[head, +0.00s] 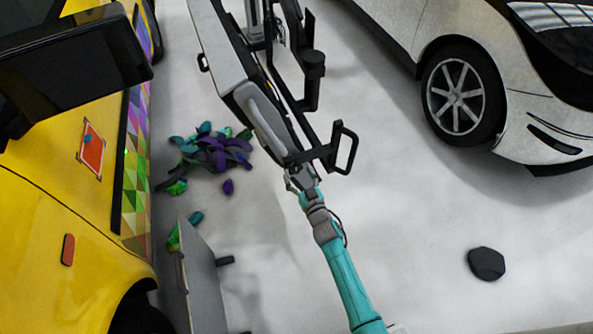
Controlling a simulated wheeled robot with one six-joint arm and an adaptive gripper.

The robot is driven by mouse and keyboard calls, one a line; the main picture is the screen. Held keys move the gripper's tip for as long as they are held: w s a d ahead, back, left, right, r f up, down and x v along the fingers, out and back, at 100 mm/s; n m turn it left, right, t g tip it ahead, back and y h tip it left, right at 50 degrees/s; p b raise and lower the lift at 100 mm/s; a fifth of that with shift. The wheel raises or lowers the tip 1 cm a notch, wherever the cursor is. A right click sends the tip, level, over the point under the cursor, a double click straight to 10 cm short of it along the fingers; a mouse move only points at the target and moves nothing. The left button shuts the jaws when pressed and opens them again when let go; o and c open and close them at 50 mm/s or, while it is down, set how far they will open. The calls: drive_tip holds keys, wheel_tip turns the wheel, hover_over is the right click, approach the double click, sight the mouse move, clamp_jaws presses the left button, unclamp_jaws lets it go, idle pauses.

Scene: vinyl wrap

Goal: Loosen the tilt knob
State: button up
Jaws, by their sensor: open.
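A stand with a long grey-and-white panel (222,48) and black frame bars rises from the top centre in the head view. A black cylindrical part (313,66) on its upright looks like a knob, but I cannot tell whether it is the tilt knob. A black loop handle (345,148) sticks out at the lower right of the stand. My gripper (296,178), at the end of my teal arm, is open at the stand's lower end, just below the black crossbar. The fingertips are small here, and I cannot tell whether they touch anything.
A yellow vehicle (55,205) with a colourful wrap fills the left. A white car (410,20) stands at the upper right. Vinyl scraps (212,150) and a grey panel (200,280) are left of my arm. A dark block (486,263) lies on open floor at right.

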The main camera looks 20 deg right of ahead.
drive_tip(key=shift+w, duration=1.05)
drive_tip(key=c, duration=1.1)
drive_tip(key=shift+c, duration=0.2)
